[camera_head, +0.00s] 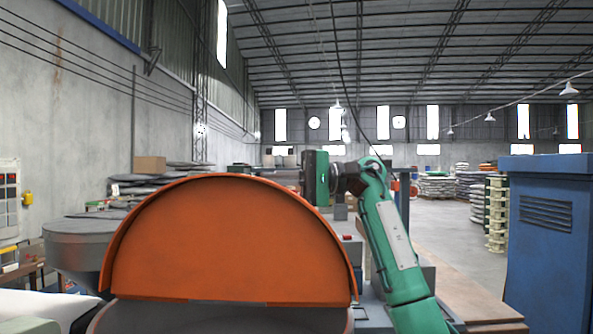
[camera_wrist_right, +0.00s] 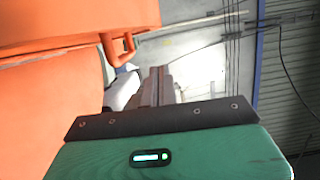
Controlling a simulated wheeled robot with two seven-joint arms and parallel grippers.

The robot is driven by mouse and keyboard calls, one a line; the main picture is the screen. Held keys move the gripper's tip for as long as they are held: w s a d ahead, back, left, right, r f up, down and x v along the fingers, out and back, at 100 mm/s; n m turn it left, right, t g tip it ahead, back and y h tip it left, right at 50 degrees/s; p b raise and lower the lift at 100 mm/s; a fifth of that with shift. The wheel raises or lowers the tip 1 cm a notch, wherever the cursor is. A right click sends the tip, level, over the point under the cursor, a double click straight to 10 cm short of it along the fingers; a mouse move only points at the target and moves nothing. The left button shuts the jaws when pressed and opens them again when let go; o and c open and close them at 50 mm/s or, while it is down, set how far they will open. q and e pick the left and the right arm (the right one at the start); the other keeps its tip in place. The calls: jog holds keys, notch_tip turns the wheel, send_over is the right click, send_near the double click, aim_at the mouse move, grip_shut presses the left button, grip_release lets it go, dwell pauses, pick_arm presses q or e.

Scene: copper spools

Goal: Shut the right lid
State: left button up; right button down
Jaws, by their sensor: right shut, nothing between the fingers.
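An orange half-round lid (camera_head: 230,240) with a raised rim stands upright in the head view, its straight edge at the bottom over a grey round body (camera_head: 220,320). I take it as the right lid; no other lid is clear. My right gripper (camera_head: 285,178) is at the top right of the lid, partly hidden behind its rim, with the fingers toward the left. In the right wrist view, the gripper (camera_wrist_right: 155,85) is shut and empty beside the orange lid (camera_wrist_right: 50,95). An orange handle (camera_wrist_right: 118,48) is close to the fingers. Contact cannot be told. My left gripper is out of view.
A blue cabinet (camera_head: 548,240) stands at the right. A grey round drum (camera_head: 75,250) stands at the left behind the lid. Pallets (camera_head: 497,215) and stacks are farther back. Open floor (camera_head: 445,240) lies between my right arm and the cabinet.

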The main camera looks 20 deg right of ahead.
jog(key=a, duration=0.1)
jog(key=s+a+p, duration=0.1)
jog(key=a, duration=0.1)
jog(key=shift+s+a+r+p, duration=0.1)
jog(key=shift+s+a+p, duration=0.25)
jog(key=shift+p, duration=0.05)
jog(key=shift+s+a, duration=0.25)
jog(key=shift+s, duration=0.35)
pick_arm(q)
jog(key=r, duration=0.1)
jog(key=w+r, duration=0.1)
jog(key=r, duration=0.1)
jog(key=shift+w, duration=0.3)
pick_arm(e)
jog(key=shift+s+d, duration=0.1)
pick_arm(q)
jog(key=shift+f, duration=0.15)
pick_arm(e)
jog(key=shift+s, duration=0.1)
